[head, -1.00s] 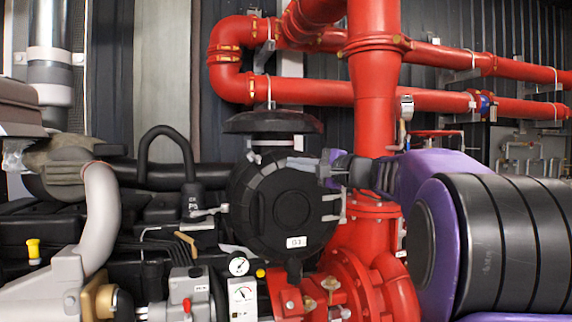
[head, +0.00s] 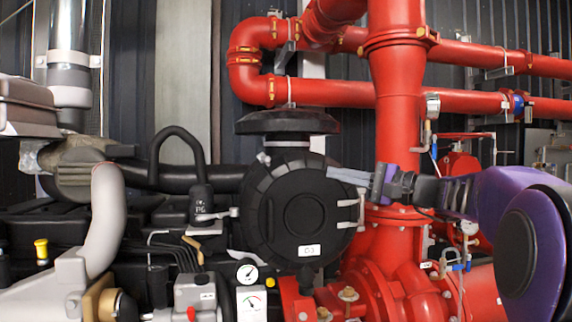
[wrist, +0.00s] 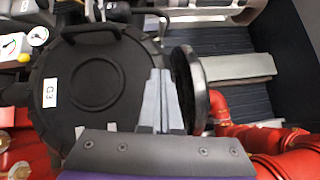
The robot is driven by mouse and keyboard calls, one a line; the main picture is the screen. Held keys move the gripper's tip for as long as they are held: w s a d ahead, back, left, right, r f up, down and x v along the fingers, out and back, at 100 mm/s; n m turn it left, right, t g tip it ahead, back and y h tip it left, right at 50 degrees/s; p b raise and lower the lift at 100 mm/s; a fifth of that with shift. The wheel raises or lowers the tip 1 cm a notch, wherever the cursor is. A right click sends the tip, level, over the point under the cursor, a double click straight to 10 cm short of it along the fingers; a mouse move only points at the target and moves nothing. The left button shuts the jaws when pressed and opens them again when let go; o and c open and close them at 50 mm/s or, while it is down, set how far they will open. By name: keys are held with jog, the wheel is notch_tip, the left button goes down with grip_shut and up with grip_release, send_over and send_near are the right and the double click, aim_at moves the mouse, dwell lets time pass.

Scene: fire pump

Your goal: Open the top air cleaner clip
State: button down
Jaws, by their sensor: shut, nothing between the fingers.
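The air cleaner (head: 303,208) is a round black housing with a white label on its face. It also shows in the wrist view (wrist: 95,80). A small grey clip (head: 264,158) sits at its upper left rim; grey clip parts (head: 348,203) stand on its right rim. I cannot tell surely which one is the top clip, or whether any is open. My gripper (head: 331,171) is shut and empty at the upper right of the housing, pointing left. In the wrist view its grey fingers (wrist: 160,75) lie together over the housing's edge; contact cannot be judged.
A black cap (head: 287,122) stands above the housing. A thick red vertical pipe (head: 398,90) rises right of it, behind my gripper. Red pump casing (head: 375,285) lies below. A gauge (head: 247,274) and black hoses (head: 180,150) are left.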

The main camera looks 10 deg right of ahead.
aim_at(264, 158)
jog(key=p+x, duration=0.1)
jog(key=x, duration=0.9)
jog(key=shift+w+a+r, duration=0.1)
jog(key=shift+a, duration=0.05)
jog(key=shift+a+r, duration=0.2)
jog(key=shift+a, duration=1)
jog(key=shift+a+r, duration=0.1)
jog(key=shift+a, duration=0.55)
jog(key=shift+r, duration=0.2)
jog(key=shift+a+r+m+h+p, duration=0.15)
jog(key=shift+m+h+p, duration=0.25)
jog(key=shift+p, duration=0.3)
